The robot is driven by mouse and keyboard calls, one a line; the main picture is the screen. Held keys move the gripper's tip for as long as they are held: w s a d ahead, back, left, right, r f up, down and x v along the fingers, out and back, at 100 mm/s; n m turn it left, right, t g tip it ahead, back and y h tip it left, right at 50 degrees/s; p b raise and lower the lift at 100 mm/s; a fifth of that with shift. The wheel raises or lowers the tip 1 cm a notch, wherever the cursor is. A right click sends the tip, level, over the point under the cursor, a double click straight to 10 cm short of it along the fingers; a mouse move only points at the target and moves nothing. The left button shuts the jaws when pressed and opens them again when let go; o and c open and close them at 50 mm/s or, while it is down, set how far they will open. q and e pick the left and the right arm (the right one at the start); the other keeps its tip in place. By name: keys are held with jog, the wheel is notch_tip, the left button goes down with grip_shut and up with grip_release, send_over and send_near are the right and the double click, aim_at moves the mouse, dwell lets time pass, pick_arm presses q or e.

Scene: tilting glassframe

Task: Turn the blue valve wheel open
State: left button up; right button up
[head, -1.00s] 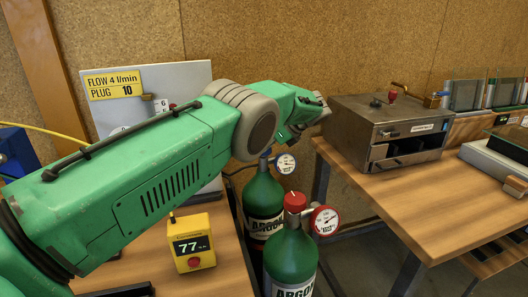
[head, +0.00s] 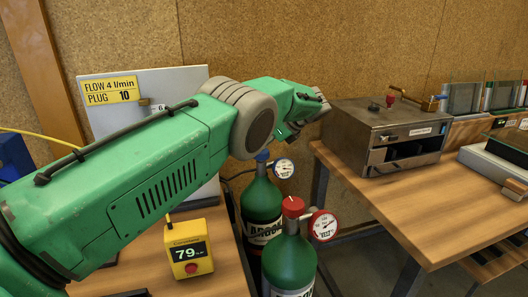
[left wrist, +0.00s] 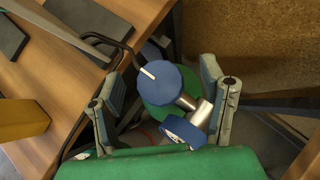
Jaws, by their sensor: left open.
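The blue valve wheel (left wrist: 165,83) sits on top of the rear green argon bottle (head: 262,200). A white mark on the wheel points to the upper left in the left wrist view. My left gripper (left wrist: 161,74) is open, with one finger on each side of the wheel and a visible gap to both. How far above the wheel the fingertips are, I cannot tell. The bottle's gauge (head: 284,168) is blue-rimmed. A yellow meter (head: 188,250) reads 79. My right gripper is out of view.
A second argon bottle (head: 290,262) with a red wheel (head: 292,207) and red gauge (head: 324,225) stands in front. A sign (head: 110,90) reads "FLOW 4 l/min, PLUG 10". A metal oven (head: 385,135) stands on the right bench (head: 400,205).

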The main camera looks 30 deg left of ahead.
pick_arm(q)
jog(key=r, duration=0.7)
jog(key=shift+w+r, duration=0.25)
